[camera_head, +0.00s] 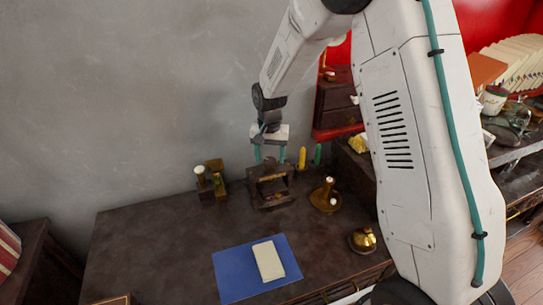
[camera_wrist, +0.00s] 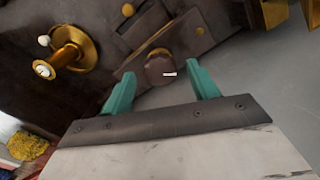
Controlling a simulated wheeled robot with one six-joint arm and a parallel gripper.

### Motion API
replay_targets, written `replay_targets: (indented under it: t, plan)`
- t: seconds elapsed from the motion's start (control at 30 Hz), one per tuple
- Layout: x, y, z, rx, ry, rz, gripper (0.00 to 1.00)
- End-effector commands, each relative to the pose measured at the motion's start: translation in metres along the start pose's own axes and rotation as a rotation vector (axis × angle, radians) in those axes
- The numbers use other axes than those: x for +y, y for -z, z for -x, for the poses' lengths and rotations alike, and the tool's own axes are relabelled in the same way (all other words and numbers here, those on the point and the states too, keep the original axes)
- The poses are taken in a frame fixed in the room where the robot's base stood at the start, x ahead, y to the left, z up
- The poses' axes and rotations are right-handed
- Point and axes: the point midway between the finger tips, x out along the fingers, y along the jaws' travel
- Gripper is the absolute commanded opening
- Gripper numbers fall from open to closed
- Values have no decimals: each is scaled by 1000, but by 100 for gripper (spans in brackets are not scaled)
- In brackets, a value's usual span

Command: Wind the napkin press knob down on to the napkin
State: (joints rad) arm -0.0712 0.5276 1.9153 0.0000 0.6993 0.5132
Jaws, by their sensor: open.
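The napkin press (camera_head: 264,196) is a dark wooden frame near the back of the dark table. In the wrist view its dark crossbar (camera_wrist: 138,69) carries a round brown knob (camera_wrist: 158,65) with a short white mark. My gripper (camera_head: 269,160) is above the press, pointing down, with its two teal fingers apart. In the wrist view my gripper (camera_wrist: 162,75) has one finger on each side of the knob, with gaps visible; I cannot tell its height over the knob. No napkin is visible inside the press from here.
A brass-and-wood stand (camera_head: 211,181) is left of the press, a brass piece with a pale knob (camera_head: 326,195) right. Yellow (camera_head: 302,157) and green (camera_head: 318,154) upright pieces stand behind. A cream folded item (camera_head: 268,260) lies on a blue mat (camera_head: 232,277). The table's left side is clear.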

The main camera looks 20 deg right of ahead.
Motion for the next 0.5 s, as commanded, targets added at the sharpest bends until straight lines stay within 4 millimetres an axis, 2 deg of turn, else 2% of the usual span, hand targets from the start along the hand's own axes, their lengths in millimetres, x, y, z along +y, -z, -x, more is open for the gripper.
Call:
replay_targets:
  t: [0.3, 0.5]
  plan:
    - [0, 1, 54, 5, 3, 0, 59]
    - [0, 1, 71, 3, 2, 0, 59]
